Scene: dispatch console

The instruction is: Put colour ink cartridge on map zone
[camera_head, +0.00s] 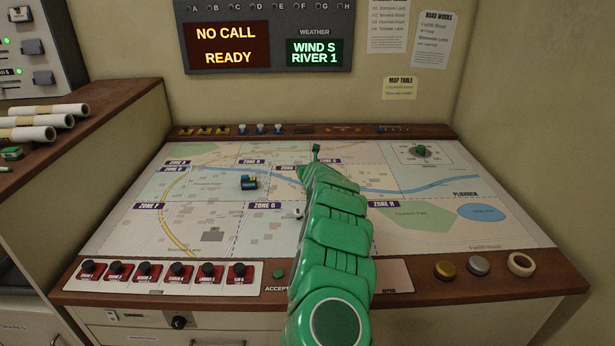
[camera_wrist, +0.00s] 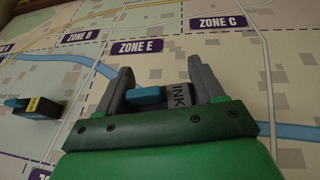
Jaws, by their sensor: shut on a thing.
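In the wrist view my gripper (camera_wrist: 160,72) is shut on an ink cartridge (camera_wrist: 178,95), a dark grey block with a light blue part and the letters INK. It is held over the map, just below the ZONE E label (camera_wrist: 137,47); I cannot tell whether it touches the surface. In the head view my green arm hides the jaws and the held cartridge. A second small dark block with a blue top and yellow label (camera_head: 248,183) lies on the map (camera_head: 130,225), left of my arm; it also shows in the wrist view (camera_wrist: 36,107).
A small white object (camera_head: 296,214) lies on the map beside my arm. Red-based black knobs (camera_head: 150,272) line the front ledge at left; round buttons (camera_head: 478,265) and a tape roll (camera_head: 520,265) are at right. Rolled papers (camera_head: 45,118) lie on the left shelf. The map's right side is mostly clear.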

